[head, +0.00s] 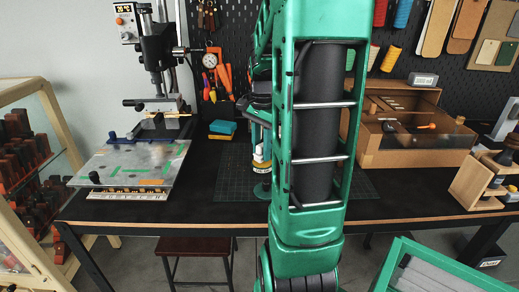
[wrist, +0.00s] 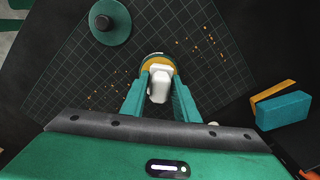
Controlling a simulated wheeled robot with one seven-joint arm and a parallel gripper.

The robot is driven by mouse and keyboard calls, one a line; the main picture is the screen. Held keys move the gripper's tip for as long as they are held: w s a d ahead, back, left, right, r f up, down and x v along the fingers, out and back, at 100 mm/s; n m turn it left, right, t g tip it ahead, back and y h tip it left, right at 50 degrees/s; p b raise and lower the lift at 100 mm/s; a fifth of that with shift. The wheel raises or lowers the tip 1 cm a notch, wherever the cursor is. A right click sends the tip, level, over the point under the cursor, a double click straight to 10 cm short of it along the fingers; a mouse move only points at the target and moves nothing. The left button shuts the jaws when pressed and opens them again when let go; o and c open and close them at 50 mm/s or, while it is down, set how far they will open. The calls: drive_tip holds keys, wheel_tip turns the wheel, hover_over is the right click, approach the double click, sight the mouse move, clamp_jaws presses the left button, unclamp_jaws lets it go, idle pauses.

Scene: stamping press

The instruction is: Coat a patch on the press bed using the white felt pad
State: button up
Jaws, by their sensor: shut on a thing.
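My gripper (wrist: 160,88) is shut on a white block-like piece (wrist: 160,84), which looks like the white felt pad. In the wrist view a round thing with a yellow face and teal rim (wrist: 158,58) shows just behind the white piece. I cannot tell whether they touch. In the head view my gripper (head: 260,140) is over the cutting mat, partly hidden by my arm, with a small white and yellow thing (head: 262,163) below it. The press bed (head: 125,165), a pale plate with green marks, is at the left, apart from my gripper.
A teal disc with a black knob (wrist: 110,22) lies on the dark gridded cutting mat (wrist: 215,85). A blue block (wrist: 284,110) lies beside a yellow strip (wrist: 272,95). The press column (head: 158,60) rises behind the bed. A wooden box (head: 415,140) stands at the right.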

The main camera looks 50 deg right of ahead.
sight(262, 144)
drive_tip(key=shift+f, duration=0.6)
idle(1.4)
drive_tip(key=shift+r, duration=3.6)
